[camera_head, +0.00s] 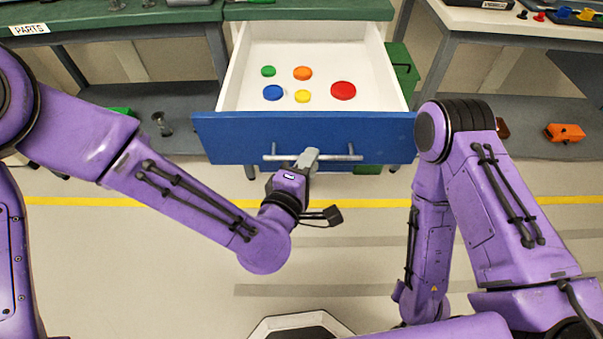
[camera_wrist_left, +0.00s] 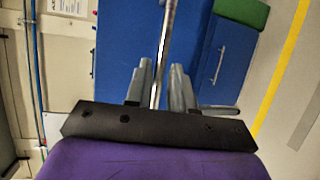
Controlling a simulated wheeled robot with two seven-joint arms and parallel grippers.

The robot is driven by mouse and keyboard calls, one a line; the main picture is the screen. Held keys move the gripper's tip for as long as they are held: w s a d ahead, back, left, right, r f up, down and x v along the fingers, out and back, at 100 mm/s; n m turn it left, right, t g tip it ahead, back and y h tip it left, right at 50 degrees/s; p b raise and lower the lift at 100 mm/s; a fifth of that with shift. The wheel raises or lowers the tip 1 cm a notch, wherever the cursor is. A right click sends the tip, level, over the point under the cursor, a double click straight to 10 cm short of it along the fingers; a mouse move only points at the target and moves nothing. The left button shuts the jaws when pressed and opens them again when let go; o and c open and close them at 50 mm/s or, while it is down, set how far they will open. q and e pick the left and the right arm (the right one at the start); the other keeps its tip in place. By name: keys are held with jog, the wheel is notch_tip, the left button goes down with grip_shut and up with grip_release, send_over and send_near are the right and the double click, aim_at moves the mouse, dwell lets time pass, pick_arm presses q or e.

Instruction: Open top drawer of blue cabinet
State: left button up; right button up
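The blue cabinet's top drawer (camera_head: 213,133) is pulled well out in the head view, and its white inside shows. Its silver bar handle (camera_head: 343,158) runs across the blue front. My left gripper (camera_head: 307,158) is at the middle of this handle. In the left wrist view the handle bar (camera_wrist_left: 167,40) passes between the two fingers of my left gripper (camera_wrist_left: 160,88), which are close on either side of it. The cabinet body below is mostly hidden by the drawer. My right arm is folded at the right, and its gripper is out of view.
Several coloured discs lie in the drawer, among them a red one (camera_head: 343,91) and a blue one (camera_head: 273,93). The floor before the drawer is clear.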

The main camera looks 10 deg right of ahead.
pick_arm(q)
jog(key=p+v, duration=0.7)
jog(key=v, duration=0.1)
jog(key=shift+s, duration=0.15)
jog(key=shift+a, duration=0.1)
